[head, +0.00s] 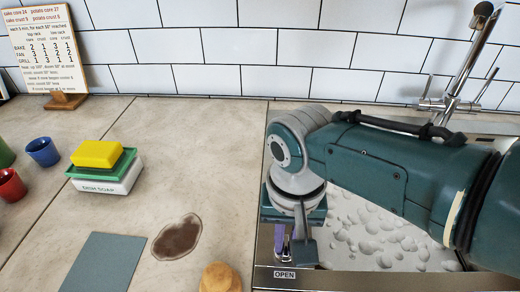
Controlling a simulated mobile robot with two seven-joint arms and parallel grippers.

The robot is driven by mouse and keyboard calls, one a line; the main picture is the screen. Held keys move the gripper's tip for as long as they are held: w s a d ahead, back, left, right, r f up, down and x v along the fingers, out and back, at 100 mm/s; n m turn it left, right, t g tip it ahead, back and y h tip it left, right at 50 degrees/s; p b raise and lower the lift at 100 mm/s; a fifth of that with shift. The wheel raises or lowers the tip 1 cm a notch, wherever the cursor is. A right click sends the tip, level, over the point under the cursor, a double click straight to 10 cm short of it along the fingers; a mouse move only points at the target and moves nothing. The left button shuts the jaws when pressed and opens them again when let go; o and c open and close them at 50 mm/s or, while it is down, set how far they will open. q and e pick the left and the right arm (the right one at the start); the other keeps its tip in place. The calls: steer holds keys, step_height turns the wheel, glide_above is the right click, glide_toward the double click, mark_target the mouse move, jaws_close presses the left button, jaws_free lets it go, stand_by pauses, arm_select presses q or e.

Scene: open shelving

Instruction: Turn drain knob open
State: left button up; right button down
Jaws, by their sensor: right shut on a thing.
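My right arm comes in from the right and its gripper (290,248) points down at the left front corner of the sink. It is shut on a small metal drain knob (287,247), which is mostly hidden by the gripper. An "OPEN" label (284,274) is on the sink rim just below the gripper. Which way the knob is turned cannot be told. The sink (410,278) holds white suds (375,235); part of it is behind my arm. My left gripper is not in view.
A yellow sponge (97,154) sits on a green and white soap box (105,177). Blue (42,152) and red (11,186) cups stand at the left. A brown stain (178,237) and grey mat (103,262) lie on the counter. The faucet (450,100) stands behind my arm.

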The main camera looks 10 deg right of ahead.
mark_target(286, 245)
steer(key=c, duration=0.9)
jaws_free()
step_height(286, 245, up, 10)
steer(key=p, duration=0.5)
